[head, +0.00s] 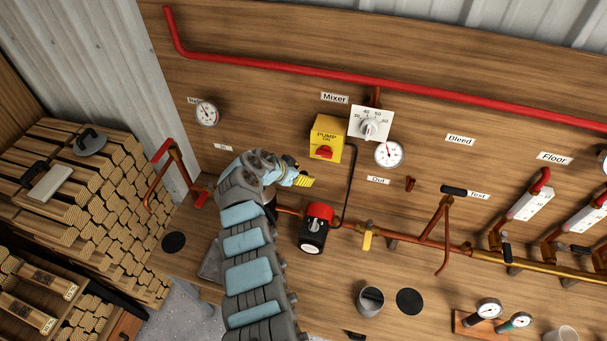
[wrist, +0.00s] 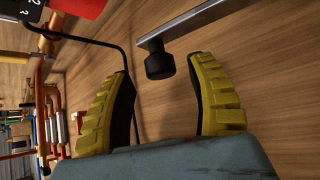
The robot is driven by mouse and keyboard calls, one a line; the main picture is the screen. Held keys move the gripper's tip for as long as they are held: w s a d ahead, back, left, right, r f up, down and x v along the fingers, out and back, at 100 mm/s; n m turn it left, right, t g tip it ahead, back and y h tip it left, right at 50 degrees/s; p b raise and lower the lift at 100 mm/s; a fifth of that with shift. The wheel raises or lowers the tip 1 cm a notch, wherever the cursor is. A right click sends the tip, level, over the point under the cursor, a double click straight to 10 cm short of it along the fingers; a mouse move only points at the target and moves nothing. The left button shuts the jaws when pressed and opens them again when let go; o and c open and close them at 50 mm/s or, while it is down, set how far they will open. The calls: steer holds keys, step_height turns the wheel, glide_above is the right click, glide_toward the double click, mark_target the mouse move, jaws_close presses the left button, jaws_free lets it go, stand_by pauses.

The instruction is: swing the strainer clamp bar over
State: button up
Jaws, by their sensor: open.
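A flat grey metal bar (wrist: 195,18), which looks like the strainer clamp bar, enters the wrist view from the top right. A black knob (wrist: 160,63) is at its lower left end. The knob shows in the gap at the tips of my gripper's yellow fingers (wrist: 160,72). The fingers are apart, and bare wood shows on both sides of the knob; I see no contact. In the head view my gripper (head: 302,174) is left of the yellow pump switch box (head: 327,138). The bar and strainer cannot be made out there; my arm covers that part.
The red and black pump (head: 316,227) sits on the copper pipe right of my arm. A thin black cable (head: 350,185) runs from the switch box towards it. A triangular copper pipe frame (head: 437,231), gauges and valves lie farther right.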

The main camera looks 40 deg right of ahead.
steer(key=shift+x, duration=0.8)
jaws_close()
